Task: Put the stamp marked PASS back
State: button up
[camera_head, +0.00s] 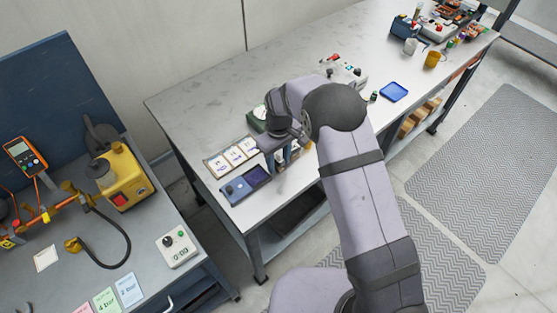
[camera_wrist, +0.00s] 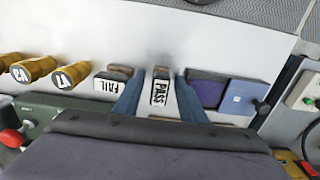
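The stamp marked PASS (camera_wrist: 159,92) is a small block with a white label and a brown part. In the wrist view it stands between the two blue fingers of my gripper (camera_wrist: 161,88). Narrow gaps seem to show on both sides, so the fingers look open around it. Whether it touches the table is unclear. The stamp marked FAIL (camera_wrist: 109,84) is just left of the left finger. In the head view my gripper (camera_head: 284,155) is low over the near left part of the pale table (camera_head: 195,108), and the stamps are hidden or too small to make out.
A purple ink pad (camera_wrist: 207,92) with a blue lid (camera_wrist: 243,97) lies right of the fingers. White cards (camera_head: 231,156) lie beside the pad. A blue tray (camera_head: 394,92) is farther right.

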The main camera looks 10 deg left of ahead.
aim_at(279, 159)
jog(key=shift+r, duration=0.1)
notch_tip(279, 159, up, 12)
jog(key=b, duration=0.4)
dwell(0.3)
jog(key=shift+r, duration=0.1)
jog(key=s+d+m, duration=0.5)
jog(key=s+d, duration=0.5)
jog(key=d, duration=0.4)
jog(key=s+d+f+m, duration=0.1)
jog(key=s+d+m, duration=0.1)
jog(key=s, duration=0.4)
jog(key=s+d+f+m, duration=0.2)
jog(key=s+d, duration=0.2)
jog(key=s, duration=0.3)
jog(key=shift+d+f, duration=0.2)
jog(key=shift+f, duration=0.05)
jog(key=shift+s, duration=0.1)
